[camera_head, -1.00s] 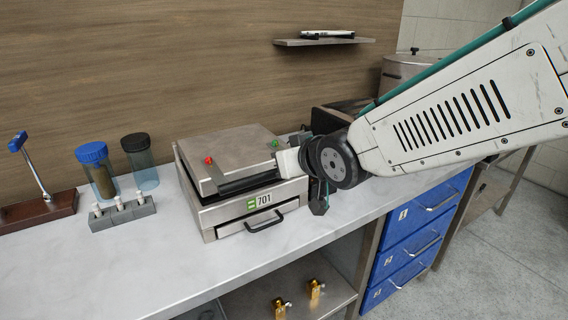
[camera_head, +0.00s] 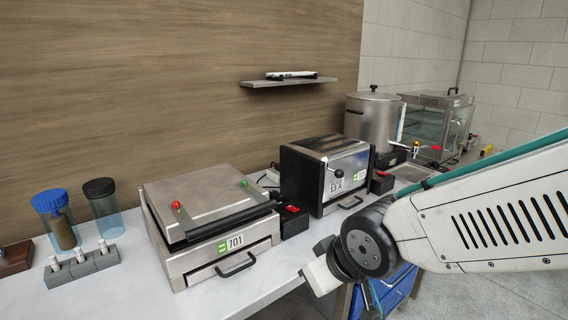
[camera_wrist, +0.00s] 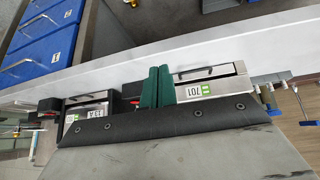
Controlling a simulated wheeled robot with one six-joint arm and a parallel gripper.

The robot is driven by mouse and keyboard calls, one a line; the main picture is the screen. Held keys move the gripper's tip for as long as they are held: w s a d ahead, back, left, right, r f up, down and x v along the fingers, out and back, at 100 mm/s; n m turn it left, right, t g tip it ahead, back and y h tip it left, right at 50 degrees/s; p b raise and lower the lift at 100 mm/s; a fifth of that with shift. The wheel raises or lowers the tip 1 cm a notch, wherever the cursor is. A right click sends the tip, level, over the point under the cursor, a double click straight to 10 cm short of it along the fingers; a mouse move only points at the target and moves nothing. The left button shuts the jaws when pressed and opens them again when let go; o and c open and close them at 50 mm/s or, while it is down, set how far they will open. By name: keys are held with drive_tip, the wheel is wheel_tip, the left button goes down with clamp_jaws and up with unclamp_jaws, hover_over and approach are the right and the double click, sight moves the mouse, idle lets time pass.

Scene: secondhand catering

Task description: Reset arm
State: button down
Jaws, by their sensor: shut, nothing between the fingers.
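My gripper shows in the wrist view (camera_wrist: 157,88) with its two green fingers pressed together and nothing between them. In the head view my arm comes in from the right, and its wrist end is in front of the counter edge, right of the 701 press; the fingertips are hidden there. The metal press marked 701 (camera_head: 215,225) stands on the counter with its lid down or nearly down and a front drawer handle below. It also shows in the wrist view (camera_wrist: 215,80).
A grey rack (camera_head: 82,265) and lidded jars (camera_head: 57,215) are at left. Blue drawers (camera_head: 398,290) lie under the counter.

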drive_tip(key=s+d+r+m+g+h, duration=0.1)
drive_tip(key=s+d+r+m+g, duration=0.1)
drive_tip(key=s+d, duration=0.5)
drive_tip(key=s+d+r+m+g+h, duration=0.2)
drive_tip(key=s+d+r+m, duration=0.2)
drive_tip(key=d, duration=0.9)
drive_tip(key=shift+s+d+r+m, duration=0.4)
drive_tip(key=shift+s+r, duration=0.3)
drive_tip(key=shift+s, duration=1.05)
